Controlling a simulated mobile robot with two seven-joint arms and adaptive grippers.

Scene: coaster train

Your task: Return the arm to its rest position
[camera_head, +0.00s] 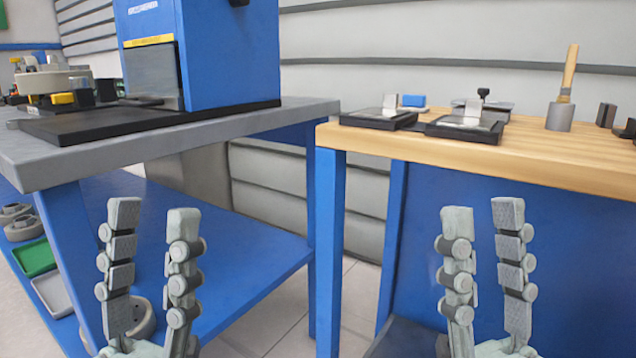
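My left gripper (154,215) is at the lower left, in front of the grey-topped table. Its two jointed fingers point up and stand apart, with nothing between them. My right gripper (483,212) is at the lower right, in front of the wooden-topped table. Its two fingers also point up, stand apart and hold nothing. Both grippers appear below the tabletops in the picture. The arm links behind them are mostly out of frame.
The grey-topped table (60,162) carries a blue machine (232,55). The wooden-topped table (430,150) holds black trays (378,118) and a grey cup (559,116) with a brush. A green tray (33,257) lies on the blue lower shelf.

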